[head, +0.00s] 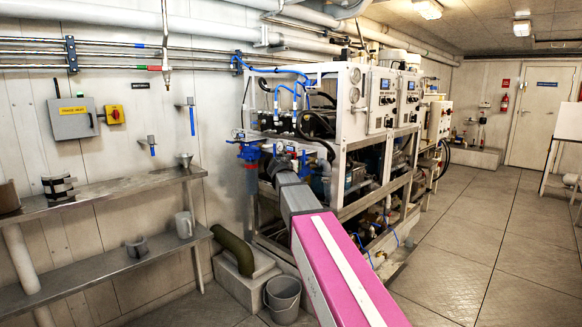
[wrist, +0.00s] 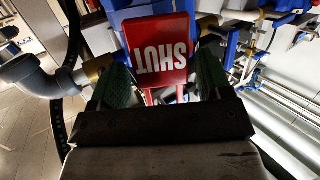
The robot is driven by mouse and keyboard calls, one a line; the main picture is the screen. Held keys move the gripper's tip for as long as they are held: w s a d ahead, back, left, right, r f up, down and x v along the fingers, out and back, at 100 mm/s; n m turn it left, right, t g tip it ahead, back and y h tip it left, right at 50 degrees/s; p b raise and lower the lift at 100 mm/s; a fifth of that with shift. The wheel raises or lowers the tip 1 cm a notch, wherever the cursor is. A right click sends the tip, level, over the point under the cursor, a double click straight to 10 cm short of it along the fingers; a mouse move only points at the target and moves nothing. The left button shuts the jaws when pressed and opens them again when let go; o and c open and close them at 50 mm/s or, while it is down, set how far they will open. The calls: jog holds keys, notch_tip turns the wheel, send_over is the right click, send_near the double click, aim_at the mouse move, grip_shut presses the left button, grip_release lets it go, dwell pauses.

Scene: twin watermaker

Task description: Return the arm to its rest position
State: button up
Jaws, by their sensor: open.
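My arm (head: 335,262), pink and grey, reaches forward from the bottom of the head view to the left end of the white-framed watermaker (head: 345,100). My gripper (wrist: 165,78) shows in the wrist view with its two green-padded fingers apart. A red tag (wrist: 157,48) reading "SHUT", upside down in the picture, lies just beyond and between the fingertips. I cannot tell whether a finger touches it. In the head view my gripper is small and near the blue valve parts (head: 247,152), so its fingers are not clear there.
Pipes and a black hose (wrist: 72,40) are close around the gripper. Two wall shelves (head: 110,268) with jugs are at left. A grey bucket (head: 283,298) and a plinth with a green hose (head: 232,250) stand left of my arm. The floor (head: 490,240) at right is clear.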

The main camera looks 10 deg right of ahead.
jog(key=v, duration=0.9)
jog(key=s+d+f+n+g+y, duration=0.1)
jog(key=s+d+f+g, duration=0.2)
jog(key=f, duration=0.6)
jog(key=s+f+g, duration=0.2)
jog(key=s+f, duration=0.3)
jog(key=f, duration=0.4)
jog(key=s+d+f+n+g+y, duration=0.1)
jog(key=s+d+f+g, duration=0.2)
jog(key=f, duration=0.6)
jog(key=s+a+f+n+g+y, duration=0.1)
jog(key=s+f+g+y, duration=0.1)
jog(key=s+f, duration=0.6)
jog(key=s+a+f+n+g+y, duration=0.1)
jog(key=s+f+g, duration=0.3)
jog(key=s+f, duration=0.4)
jog(key=shift+s+a+n+y, duration=0.25)
jog(key=shift+s+n+y, duration=0.15)
jog(key=shift+s+y, duration=0.5)
